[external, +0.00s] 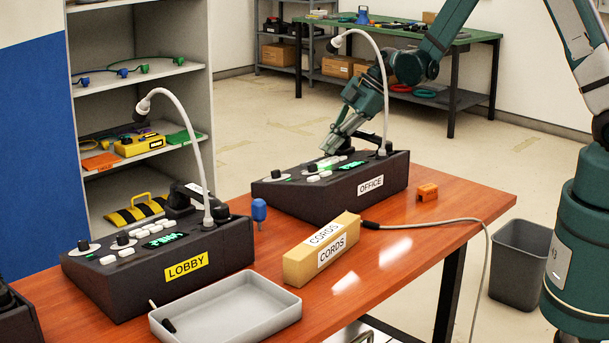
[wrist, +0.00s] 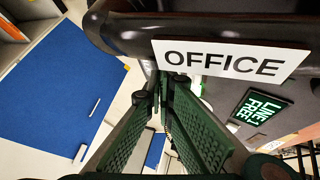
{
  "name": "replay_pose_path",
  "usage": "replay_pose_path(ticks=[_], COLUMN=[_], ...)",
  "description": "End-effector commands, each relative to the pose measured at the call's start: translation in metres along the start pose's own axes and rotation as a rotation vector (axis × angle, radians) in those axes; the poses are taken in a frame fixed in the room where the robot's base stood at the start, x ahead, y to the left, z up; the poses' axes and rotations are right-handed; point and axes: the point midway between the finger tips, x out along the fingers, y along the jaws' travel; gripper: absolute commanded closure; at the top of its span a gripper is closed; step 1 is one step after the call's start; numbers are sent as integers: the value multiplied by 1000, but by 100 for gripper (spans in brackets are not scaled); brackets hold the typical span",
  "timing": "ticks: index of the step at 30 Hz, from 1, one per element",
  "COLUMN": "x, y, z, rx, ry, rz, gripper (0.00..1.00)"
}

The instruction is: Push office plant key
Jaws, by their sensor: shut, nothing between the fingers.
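The office paging phone (external: 335,194) is a dark sloped console with a white OFFICE label (external: 370,185), a gooseneck microphone, knobs, a green screen and several white keys (external: 318,176). Which key is plant cannot be read. In the wrist view the OFFICE label (wrist: 232,60) and the screen (wrist: 257,113) reading LINE 1 FREE show up close; the keys are mostly hidden. My gripper (external: 329,150) is over the console's top panel, left of the gooseneck's base. Its fingertips (wrist: 172,84) are together with nothing between them. Whether they touch the panel is unclear.
The lobby phone (external: 165,266) stands to the left with its own gooseneck. The table's right end is mostly clear.

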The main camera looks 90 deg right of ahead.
Motion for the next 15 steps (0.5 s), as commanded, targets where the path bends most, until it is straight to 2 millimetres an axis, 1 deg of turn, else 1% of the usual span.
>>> replay_pose_path(ticks=[9, 15], x=[-1, -8], y=[1, 6], z=[-1, -6], rx=[0, 0], ry=[0, 0], rz=[0, 0], gripper=[100, 100])
